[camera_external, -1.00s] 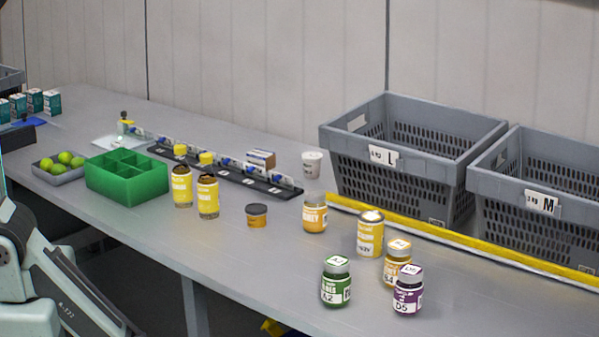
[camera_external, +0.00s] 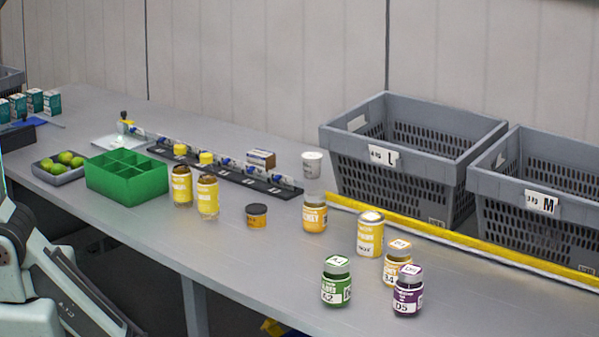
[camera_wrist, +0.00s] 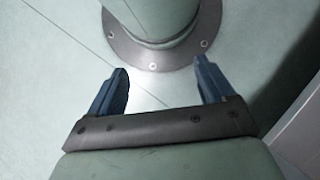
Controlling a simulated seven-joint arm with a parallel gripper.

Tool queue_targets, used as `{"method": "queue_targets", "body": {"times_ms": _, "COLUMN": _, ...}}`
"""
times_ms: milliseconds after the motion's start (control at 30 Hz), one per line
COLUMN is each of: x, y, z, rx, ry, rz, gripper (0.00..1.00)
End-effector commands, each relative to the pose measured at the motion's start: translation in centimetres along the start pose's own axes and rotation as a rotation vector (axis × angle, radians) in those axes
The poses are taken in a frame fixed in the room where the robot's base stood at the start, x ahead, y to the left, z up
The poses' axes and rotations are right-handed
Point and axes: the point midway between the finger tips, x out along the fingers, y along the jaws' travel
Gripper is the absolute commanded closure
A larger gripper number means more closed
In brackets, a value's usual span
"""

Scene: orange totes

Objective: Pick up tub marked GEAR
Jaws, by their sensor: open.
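No label reading GEAR is legible in the external view. Two small tubs stand on the grey table: a short orange tub with a dark lid (camera_external: 256,216) near the middle, and a white tub (camera_external: 312,165) farther back, beside the left crate. I cannot tell which one, if either, bears the mark. My gripper (camera_wrist: 162,84) shows in the wrist view, its two blue fingers wide apart with nothing between them. It is over a pale green surface with a round bolted flange. In the external view only part of my arm shows at the left edge, away from both tubs.
Yellow jars (camera_external: 208,196), a honey-coloured jar (camera_external: 315,217), a tall yellow can (camera_external: 370,238), and green (camera_external: 336,287) and purple (camera_external: 407,296) jars stand around. A green divided box (camera_external: 126,184) is left. Grey crates (camera_external: 345,150) lie behind a yellow-edged strip (camera_external: 460,240).

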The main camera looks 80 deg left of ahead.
Motion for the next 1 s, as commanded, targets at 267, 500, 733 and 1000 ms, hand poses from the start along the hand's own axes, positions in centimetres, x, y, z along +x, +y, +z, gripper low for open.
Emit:
{"method": "queue_targets", "body": {"times_ms": 267, "x": -5.2, "y": 1.6, "z": -6.5, "rx": 0.061, "ry": 0.12, "rz": -0.088, "gripper": 0.18}}
{"method": "queue_targets", "body": {"times_ms": 500, "x": -11.9, "y": 5.0, "z": -12.2, "rx": 0.125, "ry": 0.254, "rz": -0.17, "gripper": 0.18}}
{"method": "queue_targets", "body": {"times_ms": 733, "x": -19.1, "y": 9.6, "z": -16.6, "rx": 0.185, "ry": 0.388, "rz": -0.237, "gripper": 0.18}}
{"method": "queue_targets", "body": {"times_ms": 1000, "x": -28.1, "y": 16.6, "z": -19.9, "rx": 0.257, "ry": 0.548, "rz": -0.297, "gripper": 0.18}}
